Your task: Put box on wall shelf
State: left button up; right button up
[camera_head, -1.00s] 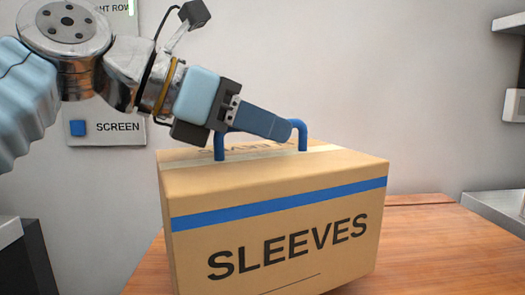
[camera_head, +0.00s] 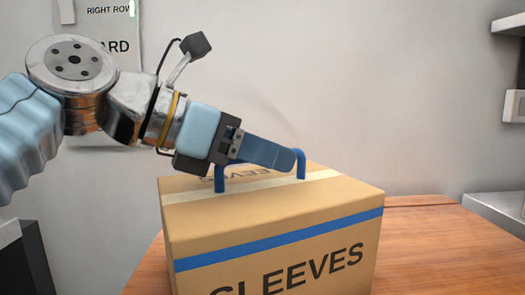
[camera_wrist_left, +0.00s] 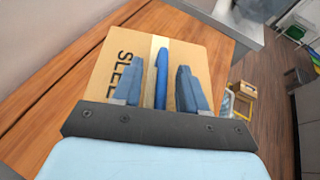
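The cardboard box (camera_head: 280,225), marked SLEEVES with a blue stripe, is upright over the wooden table; its bottom is mostly cut off by the frame. A blue handle (camera_head: 301,165) arches from its taped top. My left gripper (camera_head: 285,157) is at the handle, fingers reaching along it. In the left wrist view, the two fingers of my left gripper (camera_wrist_left: 158,82) stand apart, one on each side of the handle (camera_wrist_left: 161,72), with a visible gap on both sides. The box (camera_wrist_left: 200,58) shows beneath them. My right gripper is not in view. Contact between box and table is hidden.
The wooden table (camera_head: 425,240) has free room right of the box. Shelf boards (camera_head: 508,24) and a lower ledge (camera_head: 500,206) stand at the right edge. A dark unit (camera_head: 28,260) is at lower left. A sign (camera_head: 108,35) hangs on the wall behind my arm.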

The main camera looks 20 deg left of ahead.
pick_arm(q)
jog(key=shift+r, duration=0.2)
jog(key=p+v, duration=0.1)
jog(key=v, duration=1.1)
